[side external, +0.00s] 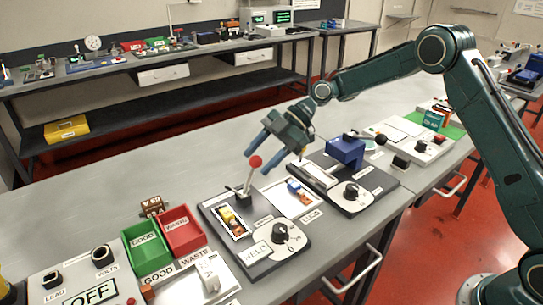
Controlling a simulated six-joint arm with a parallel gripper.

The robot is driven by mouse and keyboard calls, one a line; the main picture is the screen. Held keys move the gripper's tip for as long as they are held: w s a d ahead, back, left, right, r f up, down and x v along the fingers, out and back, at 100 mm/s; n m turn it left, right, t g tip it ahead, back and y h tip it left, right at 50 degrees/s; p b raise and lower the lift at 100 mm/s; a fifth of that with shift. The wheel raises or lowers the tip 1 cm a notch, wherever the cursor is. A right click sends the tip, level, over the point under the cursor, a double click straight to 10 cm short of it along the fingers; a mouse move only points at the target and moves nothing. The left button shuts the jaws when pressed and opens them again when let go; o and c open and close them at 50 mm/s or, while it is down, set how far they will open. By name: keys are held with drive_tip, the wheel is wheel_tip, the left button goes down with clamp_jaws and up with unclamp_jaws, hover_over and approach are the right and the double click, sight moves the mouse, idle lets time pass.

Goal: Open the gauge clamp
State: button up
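A lever with a red ball knob (255,161) stands upright, slightly tilted, on a dark plate (214,208) that I take to be the gauge clamp's station. The plate carries a yellow and orange battery piece (231,222), a black dial (280,235) and a sign (257,252) that appears to read HELD. My gripper (256,162) points down and left above this plate. Its two blue fingers are apart, and the red ball appears between their tips; no contact with it can be made out.
A second plate with a blue block (346,151) and a black dial (351,193) lies to the right. Blue and orange pieces (299,191) lie on a white card between the plates. Green (148,247) and red (182,230) bins stand to the left.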

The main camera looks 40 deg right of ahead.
drive_tip(key=v, duration=1.3)
drive_tip(key=shift+d+r, duration=0.3)
drive_tip(key=s+a+r+m+t+h, duration=0.1)
drive_tip(key=s+r+m+t+h, duration=0.15)
drive_tip(key=s+r+m, duration=0.35)
drive_tip(key=s+a+r+m+t+h, duration=0.1)
drive_tip(key=s+a+r+m+h, duration=0.2)
drive_tip(key=s, duration=0.5)
drive_tip(key=s+d+f+m+h, duration=0.1)
drive_tip(key=s+d+m, duration=0.1)
drive_tip(key=s, duration=0.5)
drive_tip(key=s+d+f+m+h, duration=0.2)
drive_tip(key=s+d+m, duration=0.1)
drive_tip(key=s+m, duration=0.2)
drive_tip(key=s+d+f+m+h, duration=0.1)
drive_tip(key=s+d+m+h, duration=0.1)
drive_tip(key=s, duration=0.7)
drive_tip(key=shift+d+f+m+t, duration=0.4)
drive_tip(key=shift+d+m+t, duration=0.05)
drive_tip(key=shift+m, duration=0.75)
